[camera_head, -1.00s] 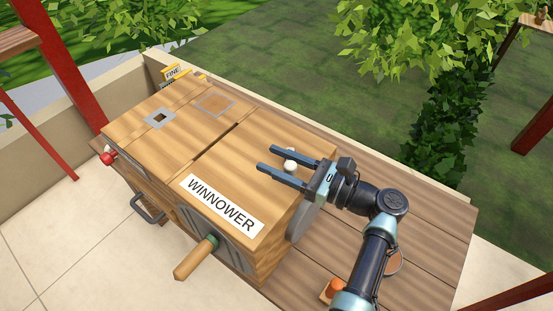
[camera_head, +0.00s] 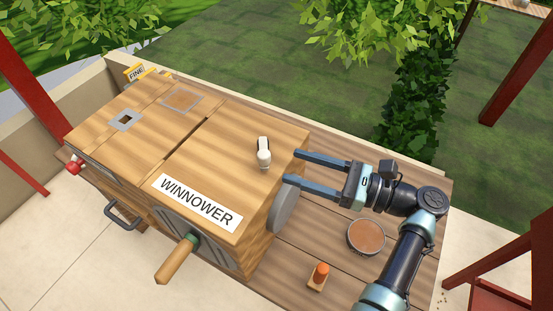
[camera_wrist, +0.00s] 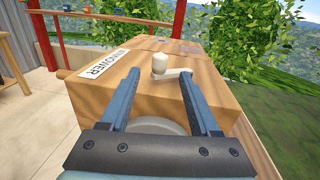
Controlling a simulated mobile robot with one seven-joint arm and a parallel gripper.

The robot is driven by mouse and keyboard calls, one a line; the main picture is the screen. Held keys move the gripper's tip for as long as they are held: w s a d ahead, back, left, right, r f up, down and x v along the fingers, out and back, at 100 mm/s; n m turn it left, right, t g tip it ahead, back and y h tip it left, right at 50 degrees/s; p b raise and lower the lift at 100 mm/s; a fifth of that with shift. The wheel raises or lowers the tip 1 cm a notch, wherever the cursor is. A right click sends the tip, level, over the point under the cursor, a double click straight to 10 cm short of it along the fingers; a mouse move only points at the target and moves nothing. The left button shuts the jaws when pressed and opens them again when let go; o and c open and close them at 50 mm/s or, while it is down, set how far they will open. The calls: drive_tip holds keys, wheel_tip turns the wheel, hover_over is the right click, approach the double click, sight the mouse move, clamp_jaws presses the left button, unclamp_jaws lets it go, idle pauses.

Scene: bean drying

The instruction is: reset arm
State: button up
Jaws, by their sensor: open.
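My gripper (camera_head: 321,174) is open and empty. In the head view its two blue fingers point left, close to the right end of the wooden winnower (camera_head: 231,146). In the wrist view the fingers reach toward the winnower box (camera_wrist: 140,99), with its white knob (camera_wrist: 159,64) between and beyond the fingertips. In the head view this white knob (camera_head: 264,158) stands on top of the box, apart from the fingers. A grey disc (camera_head: 284,208) is on the box's right end, below the fingers. I cannot tell whether a finger touches the box.
A round brown-filled dish (camera_head: 367,237) and an orange-topped peg (camera_head: 320,273) are on the wooden table (camera_head: 335,222) near my arm. A wooden handle (camera_head: 174,262) sticks out at the front. A red post (camera_head: 502,90) and leafy plants stand at the right.

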drive_tip(key=shift+v, duration=0.95)
